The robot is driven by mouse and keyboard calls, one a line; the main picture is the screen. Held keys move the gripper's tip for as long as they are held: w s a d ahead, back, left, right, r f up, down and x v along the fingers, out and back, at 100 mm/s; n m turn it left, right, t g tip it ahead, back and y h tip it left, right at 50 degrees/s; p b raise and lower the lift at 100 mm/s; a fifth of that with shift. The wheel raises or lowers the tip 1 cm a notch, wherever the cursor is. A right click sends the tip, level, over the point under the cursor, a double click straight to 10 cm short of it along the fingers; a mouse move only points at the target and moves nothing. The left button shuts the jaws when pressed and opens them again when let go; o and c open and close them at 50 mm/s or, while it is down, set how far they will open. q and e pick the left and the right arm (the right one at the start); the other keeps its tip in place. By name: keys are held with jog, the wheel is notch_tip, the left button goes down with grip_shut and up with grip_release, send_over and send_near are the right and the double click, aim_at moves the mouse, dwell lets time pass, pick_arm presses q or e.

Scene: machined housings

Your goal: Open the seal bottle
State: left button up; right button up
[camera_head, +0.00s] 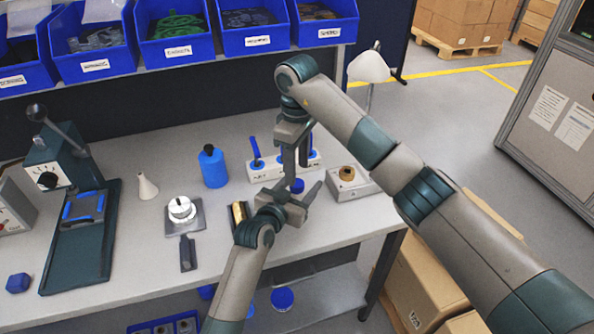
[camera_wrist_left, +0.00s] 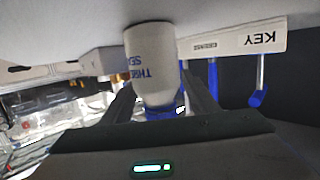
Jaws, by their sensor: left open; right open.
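The seal bottle (camera_wrist_left: 150,60) is a pale grey bottle with partly readable blue lettering and a blue cap. The left wrist view, which looks upside down, shows it between the two dark fingers of my left gripper (camera_wrist_left: 160,105), with gaps beside it. In the head view only its blue cap (camera_head: 297,186) shows clearly; the body is mostly hidden by my grippers. My left gripper (camera_head: 302,193) is open around the bottle, low over the bench. My right gripper (camera_head: 299,162) points down just above the cap and is open. Whether its fingers reach the cap is hard to tell.
A white key holder (camera_head: 262,172) with blue-handled tools stands right behind the grippers. A grey block with a brass part (camera_head: 347,175) is to the right. A blue bottle (camera_head: 213,168), white nozzle bottle (camera_head: 147,188) and brass cylinder (camera_head: 239,213) are to the left. Blue bins line the back shelf.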

aim_at(297, 197)
notch_tip(297, 197, down, 3)
jog(key=b, duration=0.2)
jog(key=shift+r+b, duration=0.1)
jog(key=shift+b, duration=0.25)
pick_arm(q)
jog(key=v, duration=1.6)
jog(key=shift+s+a+f, duration=0.25)
jog(key=shift+s, duration=0.1)
jog(key=shift+c, duration=0.4)
